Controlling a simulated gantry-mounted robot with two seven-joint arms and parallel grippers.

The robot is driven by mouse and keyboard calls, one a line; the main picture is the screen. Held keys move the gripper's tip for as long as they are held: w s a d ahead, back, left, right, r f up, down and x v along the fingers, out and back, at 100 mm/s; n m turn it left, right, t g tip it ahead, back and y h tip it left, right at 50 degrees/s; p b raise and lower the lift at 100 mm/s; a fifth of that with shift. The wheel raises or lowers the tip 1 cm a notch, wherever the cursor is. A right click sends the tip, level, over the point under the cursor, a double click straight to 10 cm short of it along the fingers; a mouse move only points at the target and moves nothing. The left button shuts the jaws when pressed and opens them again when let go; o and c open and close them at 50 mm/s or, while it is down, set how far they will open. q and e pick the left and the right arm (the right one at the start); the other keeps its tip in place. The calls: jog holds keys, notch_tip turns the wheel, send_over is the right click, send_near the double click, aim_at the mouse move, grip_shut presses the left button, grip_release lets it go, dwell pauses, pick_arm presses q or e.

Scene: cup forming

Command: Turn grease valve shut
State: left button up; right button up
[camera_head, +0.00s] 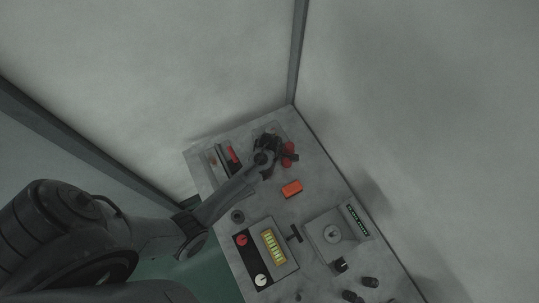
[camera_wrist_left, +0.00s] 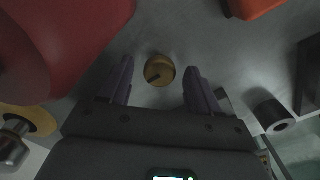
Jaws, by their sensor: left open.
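My left gripper (camera_head: 272,147) is over the far end of the grey panel, its arm coming in from the left. In the left wrist view its two fingers (camera_wrist_left: 158,88) are apart, with nothing held between them. A small round brass-coloured knob (camera_wrist_left: 160,70) with a dark slot shows between the fingertips. A large red part (camera_wrist_left: 70,40) fills the upper left of the wrist view. In the head view red parts (camera_head: 289,155) show just right of the gripper. No label marks the grease valve, so I cannot tell which part it is. My right gripper is not in view.
A box with yellow indicators (camera_head: 274,246) and a dial unit (camera_head: 333,233) stand lower down. Pale walls border the panel.

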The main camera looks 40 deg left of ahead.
pick_arm(q)
jog(key=shift+f, duration=0.75)
jog(key=c, duration=1)
jog(key=shift+r+m+p, duration=0.25)
jog(key=shift+m+p, duration=1.45)
jog(key=shift+p, duration=0.1)
jog(key=shift+c, duration=0.2)
jog(key=m+p, duration=0.3)
jog(key=m, duration=0.1)
jog(key=shift+m, duration=0.3)
jog(key=m+p, duration=0.2)
jog(key=m, duration=0.3)
jog(key=shift+f+p, duration=0.15)
jog(key=shift+p, duration=0.25)
jog(key=shift+f+m+p, duration=0.1)
jog(key=shift+m+p, duration=0.55)
jog(key=shift+m, duration=1.75)
